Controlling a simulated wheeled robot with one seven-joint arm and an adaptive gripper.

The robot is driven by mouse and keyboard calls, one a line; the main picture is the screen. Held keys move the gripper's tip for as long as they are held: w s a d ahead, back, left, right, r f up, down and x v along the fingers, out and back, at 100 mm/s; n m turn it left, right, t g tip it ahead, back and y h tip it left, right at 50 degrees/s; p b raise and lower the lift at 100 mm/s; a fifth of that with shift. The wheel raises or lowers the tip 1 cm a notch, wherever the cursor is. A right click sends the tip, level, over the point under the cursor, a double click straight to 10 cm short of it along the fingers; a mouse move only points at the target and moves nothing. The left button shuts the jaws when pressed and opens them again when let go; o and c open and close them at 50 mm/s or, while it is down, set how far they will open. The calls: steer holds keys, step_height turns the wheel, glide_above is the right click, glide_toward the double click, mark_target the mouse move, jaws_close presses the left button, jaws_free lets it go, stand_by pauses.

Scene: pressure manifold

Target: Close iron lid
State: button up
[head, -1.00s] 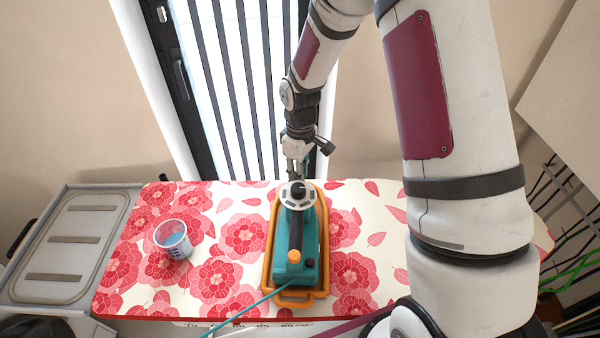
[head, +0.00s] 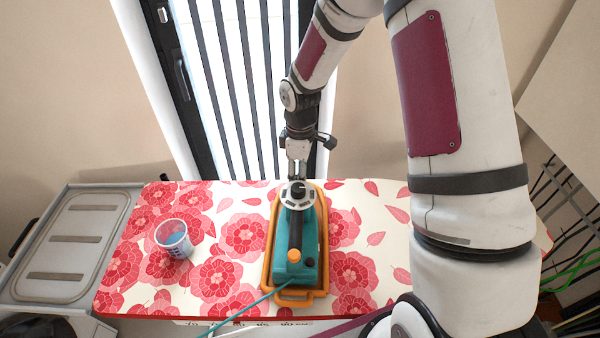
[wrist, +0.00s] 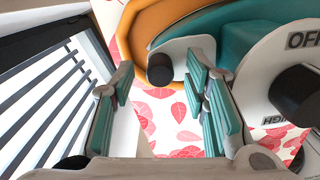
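The teal iron (head: 294,247) rests in its orange tray (head: 267,273) on the floral ironing board. A round grey dial (head: 298,195) with a black knob is at its far end, and it shows large at the right of the wrist view (wrist: 265,85). A white lid-like tab (wrist: 190,52) with a black knob (wrist: 160,69) shows at the iron's end in the wrist view; I cannot tell whether it stands open. My gripper (head: 297,178) is at the iron's far end. Its teal-padded fingers (wrist: 160,95) are spread with nothing between them, near the tab.
A clear measuring cup (head: 174,239) stands on the ironing board (head: 225,205) left of the iron. A grey metal rack (head: 65,245) is at the left. A teal cord (head: 250,302) runs from the iron over the near edge. A striped window is behind.

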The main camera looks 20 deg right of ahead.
step_height(320, 180, up, 12)
stand_by(0.6)
stand_by(0.4)
steer(key=s+r+m+t+h, duration=0.15)
steer(key=s+r+m, duration=0.35)
steer(key=s+r, duration=0.7)
steer(key=s+r+m+t, duration=0.1)
steer(key=s+r+m, duration=0.1)
steer(key=s, duration=0.5)
steer(key=s+r+m+t+y, duration=0.1)
steer(key=s+r+m+t, duration=0.1)
steer(key=s, duration=0.5)
steer(key=r+m, duration=0.1)
steer(key=m, duration=0.1)
steer(key=shift+s+d+r+m, duration=0.2)
steer(key=shift+m, duration=0.2)
